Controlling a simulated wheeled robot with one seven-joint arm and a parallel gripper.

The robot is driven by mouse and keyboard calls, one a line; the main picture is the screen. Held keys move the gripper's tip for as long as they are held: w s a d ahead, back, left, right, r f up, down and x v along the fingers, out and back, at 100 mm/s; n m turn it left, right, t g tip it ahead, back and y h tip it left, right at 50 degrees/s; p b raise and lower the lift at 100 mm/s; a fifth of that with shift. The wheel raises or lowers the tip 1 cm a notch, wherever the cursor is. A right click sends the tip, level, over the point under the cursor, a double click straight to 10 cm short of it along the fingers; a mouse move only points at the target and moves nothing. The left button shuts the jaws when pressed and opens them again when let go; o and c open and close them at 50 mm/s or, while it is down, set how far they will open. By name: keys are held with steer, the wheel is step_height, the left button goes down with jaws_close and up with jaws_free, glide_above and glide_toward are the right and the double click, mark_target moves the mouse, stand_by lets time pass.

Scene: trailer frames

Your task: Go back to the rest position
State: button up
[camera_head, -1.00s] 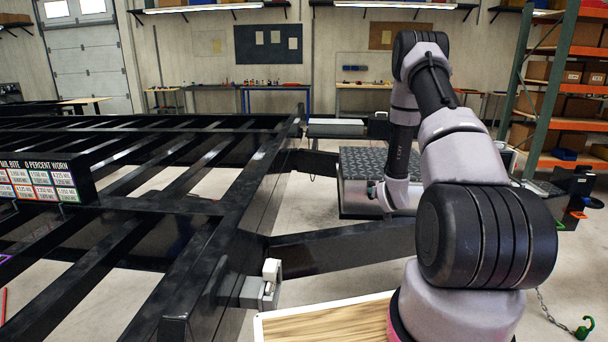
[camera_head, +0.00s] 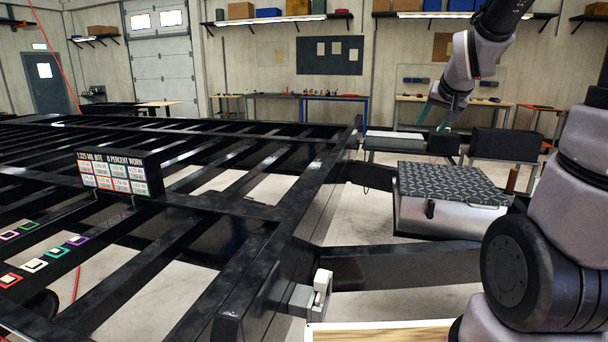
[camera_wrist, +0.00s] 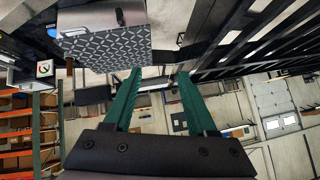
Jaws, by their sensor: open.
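My gripper shows in the wrist view (camera_wrist: 158,90) with its two green fingers spread apart and nothing between them. In the head view my gripper (camera_head: 437,118) is small and hangs at the end of my raised arm, in front of the back wall benches. It is clear of the trailer frame (camera_head: 290,240) and above and beyond the metal box with the dark tread-plate lid (camera_head: 440,185). The fingertips are partly hard to make out in the head view.
A sign with coloured labels (camera_head: 112,175) stands on the trailer frame. Coloured square markers (camera_head: 55,252) lie on a beam at the left. A wooden board (camera_head: 385,332) is at the bottom. Orange shelving (camera_wrist: 18,135) shows in the wrist view. The air around my gripper looks free.

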steer(key=s+a+r+g+y, duration=0.1)
steer(key=s+a, duration=0.3)
steer(key=s, duration=0.7)
steer(key=s+a+r+g+y, duration=0.1)
steer(key=s+a+r, duration=0.3)
steer(key=s, duration=0.7)
steer(key=shift+a+r+n+y, duration=0.15)
steer(key=shift+n+y, duration=0.25)
